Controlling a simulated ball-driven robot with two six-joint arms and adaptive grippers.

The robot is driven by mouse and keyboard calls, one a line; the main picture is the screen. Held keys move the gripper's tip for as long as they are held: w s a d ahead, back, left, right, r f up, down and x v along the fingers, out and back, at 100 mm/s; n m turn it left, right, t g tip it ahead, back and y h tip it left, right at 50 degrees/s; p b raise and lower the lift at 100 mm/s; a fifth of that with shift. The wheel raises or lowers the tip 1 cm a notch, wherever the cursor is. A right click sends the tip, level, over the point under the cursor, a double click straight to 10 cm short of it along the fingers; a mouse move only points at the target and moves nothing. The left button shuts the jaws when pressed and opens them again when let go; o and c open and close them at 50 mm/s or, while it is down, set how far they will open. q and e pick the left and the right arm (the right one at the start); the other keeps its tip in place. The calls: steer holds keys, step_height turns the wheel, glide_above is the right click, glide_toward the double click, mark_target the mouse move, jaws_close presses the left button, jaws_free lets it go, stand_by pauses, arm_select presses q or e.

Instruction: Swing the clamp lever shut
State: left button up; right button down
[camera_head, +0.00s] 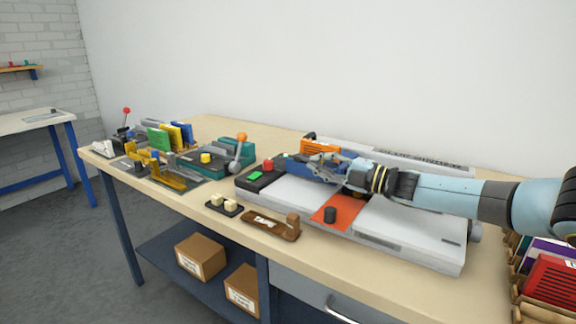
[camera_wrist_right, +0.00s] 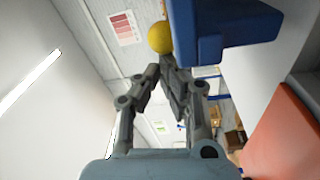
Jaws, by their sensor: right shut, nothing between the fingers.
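A blue clamp body (camera_head: 297,161) sits on the long grey machine (camera_head: 410,233), partly hidden behind my right gripper (camera_head: 322,171). In the right wrist view, a blue block (camera_wrist_right: 222,30) fills the top right, and a yellow ball knob (camera_wrist_right: 159,37) shows at its left side. The knob seems to be the clamp lever's end; the rest of the lever is hidden. My right gripper's fingers (camera_wrist_right: 163,66) are closed together and empty, their tips just below the knob. I cannot tell whether they touch it. My left gripper is not in view.
A teal device with an orange-balled lever (camera_head: 242,137) stands left. A brown block tool (camera_head: 272,224) lies in front. Book racks (camera_head: 548,285) stand at right.

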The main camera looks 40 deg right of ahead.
steer(key=shift+s+d, duration=0.15)
steer(key=shift+d, duration=0.25)
steer(key=shift+d+r+b, duration=0.1)
steer(key=shift+d+b, duration=0.2)
steer(key=shift+d, duration=0.15)
